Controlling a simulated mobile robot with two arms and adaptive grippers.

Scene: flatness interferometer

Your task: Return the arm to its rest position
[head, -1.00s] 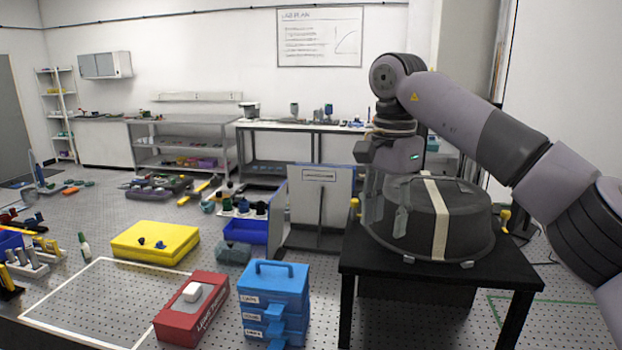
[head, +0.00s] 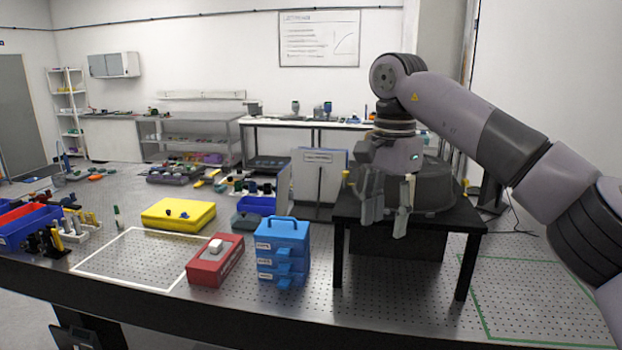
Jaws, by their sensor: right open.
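My right arm (head: 470,120) comes in from the right edge of the head view and bends down at the wrist. My right gripper (head: 387,212) hangs below it, fingers pointing down and apart, with nothing between them. It appears in front of the dark round housing (head: 435,188) on the black stand (head: 461,221) and hides its left part. I cannot tell whether the fingers touch the stand. My left gripper is not in view.
A blue drawer box (head: 283,252), a red box (head: 216,262) with a white block on top and a yellow case (head: 178,214) stand left of the stand. A grey panel (head: 318,178) stands behind. The green-outlined area (head: 530,300) at right is clear.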

